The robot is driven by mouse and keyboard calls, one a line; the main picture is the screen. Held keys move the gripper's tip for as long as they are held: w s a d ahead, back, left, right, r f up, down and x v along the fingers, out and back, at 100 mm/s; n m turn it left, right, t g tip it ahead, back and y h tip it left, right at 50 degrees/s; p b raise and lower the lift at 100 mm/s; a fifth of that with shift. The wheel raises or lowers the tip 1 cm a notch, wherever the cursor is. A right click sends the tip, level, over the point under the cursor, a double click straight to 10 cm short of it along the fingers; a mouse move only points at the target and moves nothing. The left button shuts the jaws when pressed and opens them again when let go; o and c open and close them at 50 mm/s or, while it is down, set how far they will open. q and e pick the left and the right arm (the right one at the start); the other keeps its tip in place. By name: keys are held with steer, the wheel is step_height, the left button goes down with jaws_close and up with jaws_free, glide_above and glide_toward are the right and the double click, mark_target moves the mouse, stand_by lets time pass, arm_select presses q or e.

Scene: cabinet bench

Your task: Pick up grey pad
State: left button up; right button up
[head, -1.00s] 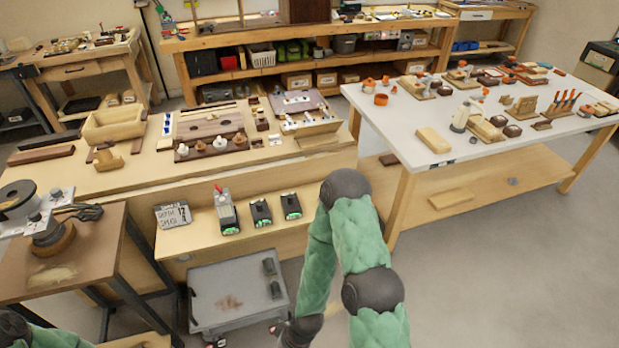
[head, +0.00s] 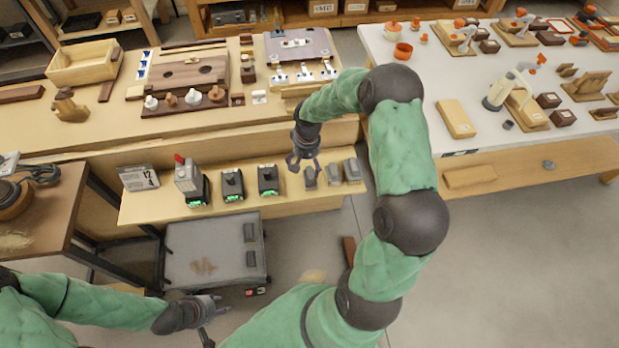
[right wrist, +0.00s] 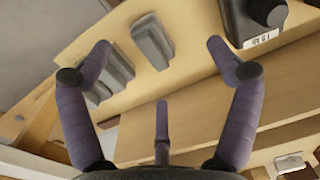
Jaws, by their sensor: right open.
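Three grey pads stand at the right end of the low wooden shelf: a left one (head: 311,180), a middle one (head: 334,174) and a right one (head: 352,170). In the right wrist view, one pad (right wrist: 153,42) stands apart between and beyond the fingers, and another (right wrist: 116,68) is at the left, partly behind a finger. My right gripper (head: 303,163) is open and empty, just above the left pad in the head view. My left gripper (head: 214,306) hangs low near the grey cart, away from the pads; its jaw opening is unclear.
Black battery units with green lights (head: 232,184) stand left of the pads on the shelf (head: 150,208); one also shows in the right wrist view (right wrist: 250,20). The workbench edge (head: 215,135) overhangs behind. A grey cart (head: 200,265) stands below.

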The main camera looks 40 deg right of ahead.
mark_target(312, 173)
steer(key=d+r, duration=0.1)
steer(key=d, duration=0.1)
steer(key=shift+d+r+h, duration=0.3)
steer(key=shift+d+r, duration=0.05)
steer(key=shift+r, duration=0.05)
step_height(312, 173, down, 6)
steer(key=shift+r+b, duration=0.25)
steer(key=shift+b, duration=0.75)
steer(key=f+b, duration=0.1)
steer(key=f, duration=0.2)
steer(key=f+b, duration=0.1)
steer(key=f, duration=0.1)
steer(key=shift+w+d+b, duration=0.1)
steer(key=shift+d+b, duration=0.15)
steer(key=shift+b, duration=0.05)
steer(key=c, duration=1.3)
